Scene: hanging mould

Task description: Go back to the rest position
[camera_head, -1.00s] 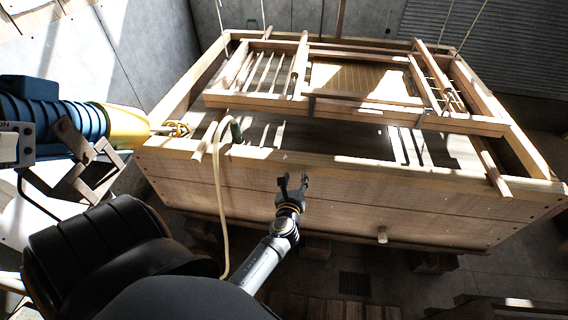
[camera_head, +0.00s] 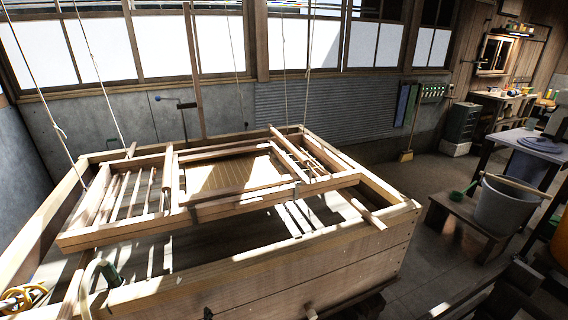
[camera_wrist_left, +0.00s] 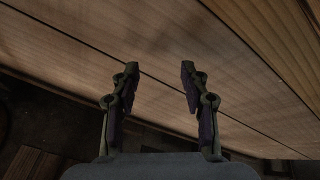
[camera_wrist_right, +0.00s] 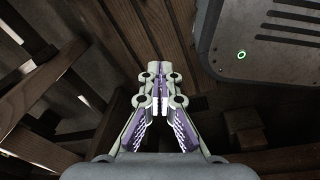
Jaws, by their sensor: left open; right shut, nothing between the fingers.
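My left gripper (camera_wrist_left: 155,85) is open and empty in the left wrist view. It faces the plank wall of the wooden vat (camera_wrist_left: 150,35), and I cannot tell the exact gap. My right gripper (camera_wrist_right: 160,75) is shut with nothing between its fingertips in the right wrist view, low over wooden slats. In the head view neither gripper shows clearly; a small dark tip pokes in at the bottom edge, in front of the vat (camera_head: 330,260). The hanging mould (camera_head: 225,175), a wooden frame with a tan screen, lies across the top of the vat.
Ropes (camera_head: 95,80) hang at the vat's left and back. A pale hose (camera_head: 88,285) lies over the vat's near left edge. A grey bucket (camera_head: 508,205) stands on a low bench at the right. Open floor (camera_head: 430,225) lies between vat and bench.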

